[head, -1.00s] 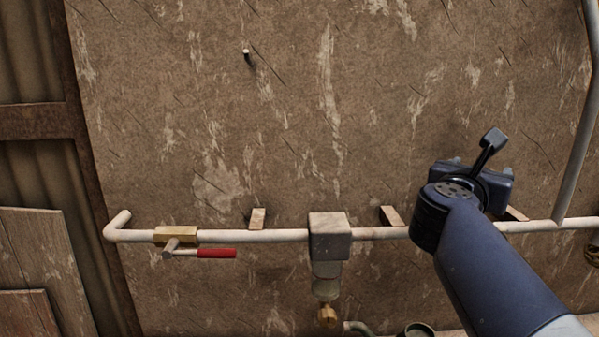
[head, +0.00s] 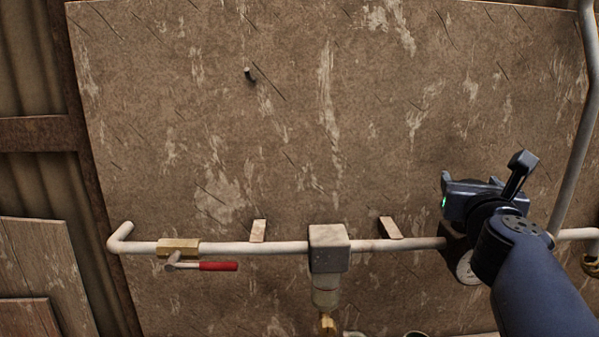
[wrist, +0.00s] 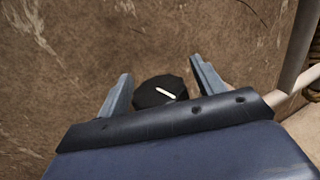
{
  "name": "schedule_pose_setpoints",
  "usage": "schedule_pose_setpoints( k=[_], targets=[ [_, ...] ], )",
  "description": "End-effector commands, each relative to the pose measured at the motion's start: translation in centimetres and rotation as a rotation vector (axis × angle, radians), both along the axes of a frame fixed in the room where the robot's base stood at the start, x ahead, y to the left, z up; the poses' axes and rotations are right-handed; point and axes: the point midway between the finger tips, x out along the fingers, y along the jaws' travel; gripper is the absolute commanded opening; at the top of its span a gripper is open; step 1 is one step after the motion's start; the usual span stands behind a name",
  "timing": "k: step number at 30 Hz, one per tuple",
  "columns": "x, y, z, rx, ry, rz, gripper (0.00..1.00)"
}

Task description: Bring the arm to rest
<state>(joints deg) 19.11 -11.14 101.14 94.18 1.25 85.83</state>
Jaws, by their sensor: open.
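My gripper (wrist: 162,78) is open in the wrist view, its two blue-grey fingers spread apart with nothing held. A black knob (wrist: 158,91) with a white pointer line shows between the fingers, apparently beyond them; I cannot tell how far. In the head view my gripper (head: 468,198) is at the right, in front of the wall, a little above the pipe line. The arm comes in from the lower right corner and is bent.
A white pipe (head: 270,248) runs along the wall (head: 280,120), with a red-handled valve (head: 218,266) at left and a grey block (head: 329,248) mid-way. A round gauge (head: 467,269) is partly hidden by my arm. A vertical pipe (head: 572,150) stands right.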

Motion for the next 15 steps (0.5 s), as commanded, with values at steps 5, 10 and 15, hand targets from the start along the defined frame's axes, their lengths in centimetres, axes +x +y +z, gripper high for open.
schedule_pose_setpoints(
  k=[5,10,15],
  targets=[
    [0.01,-0.03,0.02,0.002,0.003,0.066,0.65],
    [0.03,0.10,0.02,0.001,0.003,0.132,0.65],
    [0.07,0.21,0.02,0.001,0.003,0.199,0.65]
  ],
)
